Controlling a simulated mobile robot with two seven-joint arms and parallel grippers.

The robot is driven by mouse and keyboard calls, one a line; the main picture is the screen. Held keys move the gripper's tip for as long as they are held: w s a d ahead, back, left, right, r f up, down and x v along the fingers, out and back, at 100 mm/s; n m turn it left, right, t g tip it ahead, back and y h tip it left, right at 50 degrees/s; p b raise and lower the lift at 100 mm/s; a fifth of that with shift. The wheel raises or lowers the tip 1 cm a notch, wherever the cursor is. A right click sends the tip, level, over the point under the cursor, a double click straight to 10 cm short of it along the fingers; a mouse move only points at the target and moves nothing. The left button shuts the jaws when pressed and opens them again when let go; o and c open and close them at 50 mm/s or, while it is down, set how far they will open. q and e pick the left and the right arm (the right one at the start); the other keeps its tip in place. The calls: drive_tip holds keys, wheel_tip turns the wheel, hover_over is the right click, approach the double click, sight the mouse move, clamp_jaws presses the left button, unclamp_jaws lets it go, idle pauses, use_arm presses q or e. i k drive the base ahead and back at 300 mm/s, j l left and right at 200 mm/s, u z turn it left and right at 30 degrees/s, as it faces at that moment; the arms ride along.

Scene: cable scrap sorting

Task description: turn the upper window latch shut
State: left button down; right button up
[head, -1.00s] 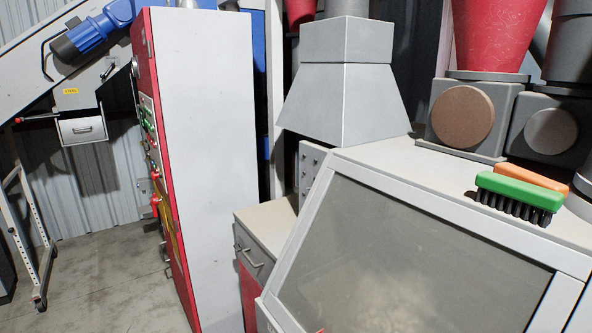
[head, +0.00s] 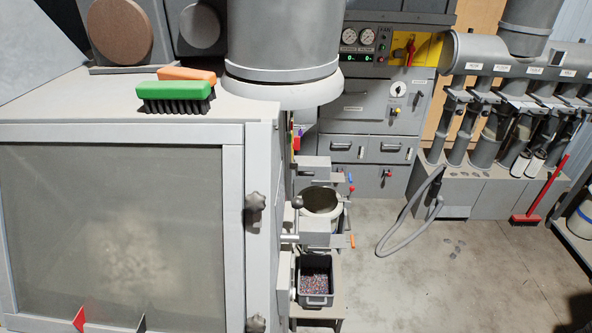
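Neither of my grippers is in view.
A green brush (head: 174,92) and an orange one (head: 187,73) lie on the box top. Right of the latches, levers and a black bin (head: 317,280) of granules stick out. A red pointed piece (head: 79,319) shows low before the window. Open floor (head: 440,285) lies right.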

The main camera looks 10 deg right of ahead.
sight(254, 202)
drive_tip(key=j+z, duration=0.25)
drive_tip(key=j, duration=0.5)
drive_tip(key=j+z, duration=0.3)
drive_tip(key=j, duration=0.5)
